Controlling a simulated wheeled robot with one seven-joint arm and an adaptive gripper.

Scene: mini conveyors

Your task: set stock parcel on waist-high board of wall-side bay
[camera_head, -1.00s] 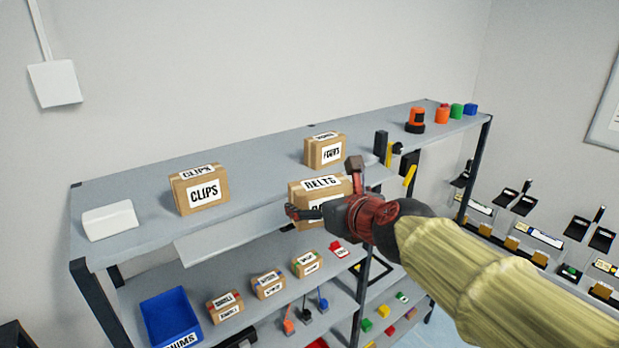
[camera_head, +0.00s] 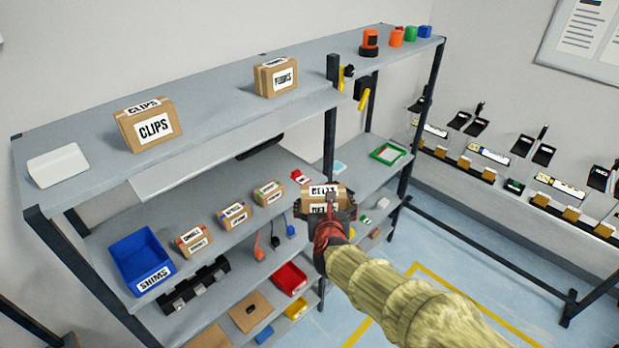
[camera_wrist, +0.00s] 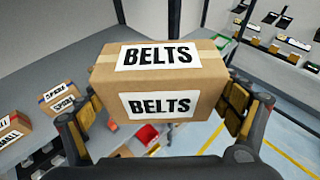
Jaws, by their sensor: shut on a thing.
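My gripper (camera_head: 327,214) is shut on a brown cardboard parcel labelled BELTS (camera_head: 318,190). In the wrist view the BELTS parcel (camera_wrist: 158,82) sits between the two fingers, its top and front labels facing the camera. In the head view I hold it in front of the shelving unit, near the post between its bays. The middle shelf board (camera_head: 110,247) of the left bay carries a blue SHIMS bin (camera_head: 141,262) and several small boxes. The middle board of the right bay (camera_head: 357,150) holds a green-framed tray (camera_head: 388,154). The parcel and gripper hide part of the shelving behind them.
The top shelf (camera_head: 217,112) bears a CLIPS box (camera_head: 149,125), a FORMS box (camera_head: 276,78) and a white bin (camera_head: 58,165). Lower shelves hold a red bin (camera_head: 290,278) and small parts. A rack of black holders (camera_head: 520,150) stands at right; the floor (camera_head: 450,265) between is open.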

